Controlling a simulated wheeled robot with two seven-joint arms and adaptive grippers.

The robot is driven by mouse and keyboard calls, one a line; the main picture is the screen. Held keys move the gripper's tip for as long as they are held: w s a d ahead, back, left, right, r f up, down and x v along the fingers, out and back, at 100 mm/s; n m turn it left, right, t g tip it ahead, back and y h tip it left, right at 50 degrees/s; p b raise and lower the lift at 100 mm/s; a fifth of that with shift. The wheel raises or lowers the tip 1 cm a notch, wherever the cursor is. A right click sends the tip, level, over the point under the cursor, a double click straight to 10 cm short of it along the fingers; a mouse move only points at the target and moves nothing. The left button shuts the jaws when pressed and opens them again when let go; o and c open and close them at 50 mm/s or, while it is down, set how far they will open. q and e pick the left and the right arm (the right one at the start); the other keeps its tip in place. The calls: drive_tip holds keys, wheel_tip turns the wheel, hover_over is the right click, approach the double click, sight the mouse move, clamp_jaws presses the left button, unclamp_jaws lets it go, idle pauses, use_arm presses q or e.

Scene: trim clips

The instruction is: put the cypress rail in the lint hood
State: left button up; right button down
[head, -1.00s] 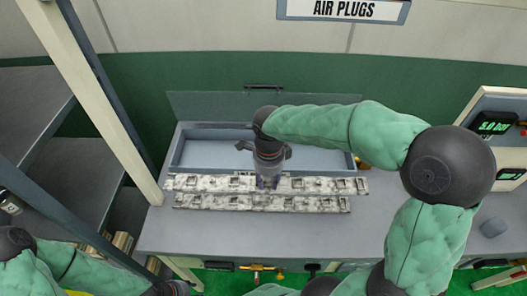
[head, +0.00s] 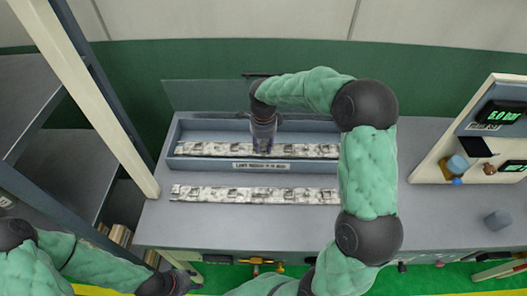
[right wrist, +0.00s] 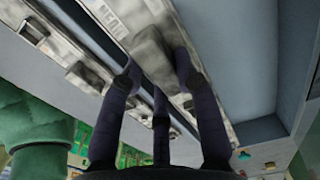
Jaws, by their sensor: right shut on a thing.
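A long pale mottled rail (head: 210,149), which I take to be the cypress rail, is in my right gripper (head: 263,151). It lies lengthwise within the outline of the blue-grey open box (head: 205,164), which I take to be the lint hood. Whether it rests on the box floor is not clear. In the right wrist view, the fingers (right wrist: 157,75) close around a block on the rail (right wrist: 90,30), which bears partly readable lettering. My left gripper (head: 170,286) is low at the left, apart from both; its fingers are hard to make out.
A second similar rail (head: 250,195) lies on the grey bench (head: 240,222) in front of the box. A raised lid (head: 205,96) stands behind the box. Shelves (head: 50,140) stand at the left.

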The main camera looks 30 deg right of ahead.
sight(263, 150)
drive_tip(key=shift+w+d+f, duration=0.25)
drive_tip(key=shift+w+f, duration=0.1)
drive_tip(key=shift+f, duration=0.15)
drive_tip(key=shift+w+d+f, duration=0.2)
drive_tip(key=shift+w+f, duration=0.15)
drive_tip(key=shift+f, duration=0.15)
drive_tip(key=shift+w+f+b, duration=0.1)
drive_tip(key=shift+f+b, duration=0.5)
drive_tip(key=shift+f, duration=0.95)
drive_tip(key=shift+f, duration=0.15)
drive_tip(key=c, duration=0.9)
unclamp_jaws()
drive_tip(key=shift+r, duration=0.25)
wheel_tip(263, 150, up, 12)
drive_tip(key=p, duration=0.2)
drive_tip(key=shift+f+p, duration=0.15)
drive_tip(key=shift+p, duration=0.2)
